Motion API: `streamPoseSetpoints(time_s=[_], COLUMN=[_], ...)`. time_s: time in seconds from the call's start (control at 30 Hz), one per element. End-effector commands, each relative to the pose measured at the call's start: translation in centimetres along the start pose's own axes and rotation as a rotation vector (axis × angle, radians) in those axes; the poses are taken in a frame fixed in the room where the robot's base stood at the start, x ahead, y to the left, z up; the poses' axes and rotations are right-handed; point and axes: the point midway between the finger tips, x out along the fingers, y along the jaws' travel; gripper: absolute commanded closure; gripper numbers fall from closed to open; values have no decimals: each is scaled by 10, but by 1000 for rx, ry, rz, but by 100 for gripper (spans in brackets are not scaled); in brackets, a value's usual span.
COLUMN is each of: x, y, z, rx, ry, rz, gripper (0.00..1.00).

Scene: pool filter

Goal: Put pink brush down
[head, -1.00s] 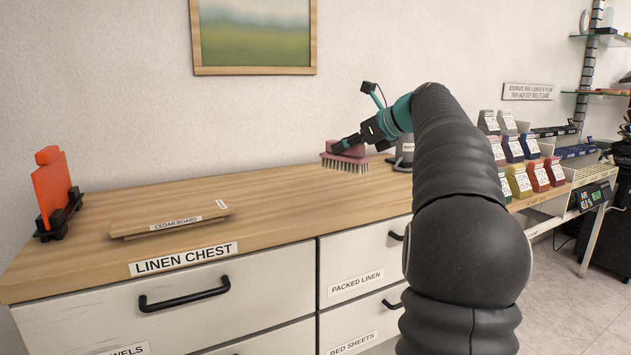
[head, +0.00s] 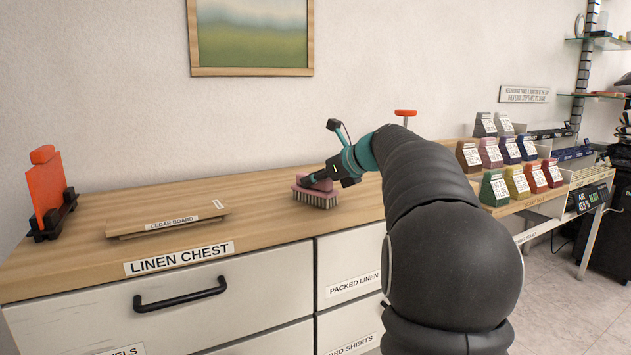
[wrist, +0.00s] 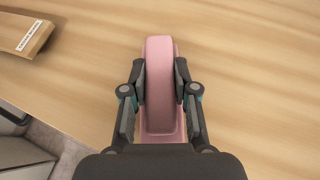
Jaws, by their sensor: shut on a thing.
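The pink brush (head: 316,192) is at the wooden top of the linen chest (head: 265,212), right of the cedar board, with its bristles pointing down. The bristle tips look level with the wood, but I cannot tell whether they touch it. My gripper (head: 318,181) is shut on the brush's raised pink grip. In the wrist view the brush (wrist: 160,85) lies between the two fingers of my gripper (wrist: 160,78), one on each side. The bristles are hidden there.
The cedar board (head: 168,221) lies flat on the chest, left of the brush. An orange item in a black stand (head: 50,195) is at the far left. A rack of coloured labelled blocks (head: 510,165) stands at the right. Bare wood lies between board and brush.

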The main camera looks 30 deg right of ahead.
Motion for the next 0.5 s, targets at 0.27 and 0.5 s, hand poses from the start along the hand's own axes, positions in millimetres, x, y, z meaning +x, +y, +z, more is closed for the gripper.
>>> streamPoseSetpoints(time_s=[0.27,0.5], x=[1,1], y=[0,0], z=[-2,-2], rx=[1,1], ry=[0,0], rz=[0,0], gripper=[67,47])
